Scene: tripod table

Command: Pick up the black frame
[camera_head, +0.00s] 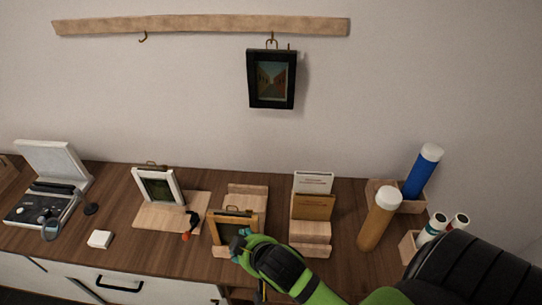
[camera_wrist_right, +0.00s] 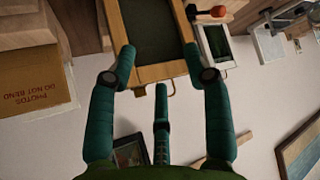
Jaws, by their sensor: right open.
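The black frame (camera_head: 271,79), with a dark picture, hangs from a hook on the wall; part of it shows at the bottom of the right wrist view (camera_wrist_right: 130,150). My right gripper (camera_head: 242,241) is well below it, at the wooden frame (camera_head: 221,229) on the table. In the right wrist view my right gripper (camera_wrist_right: 160,72) is open, its teal fingers spread near the edge of the wooden frame (camera_wrist_right: 164,73). Whether they touch it I cannot tell. My left gripper is not in view.
A wooden rail (camera_head: 200,25) runs along the wall. A white frame (camera_head: 158,188) stands on the table left of the wooden one. A card holder (camera_head: 312,207), a brown tube (camera_head: 379,220) and a blue tube (camera_head: 421,172) stand right. The wall around the black frame is clear.

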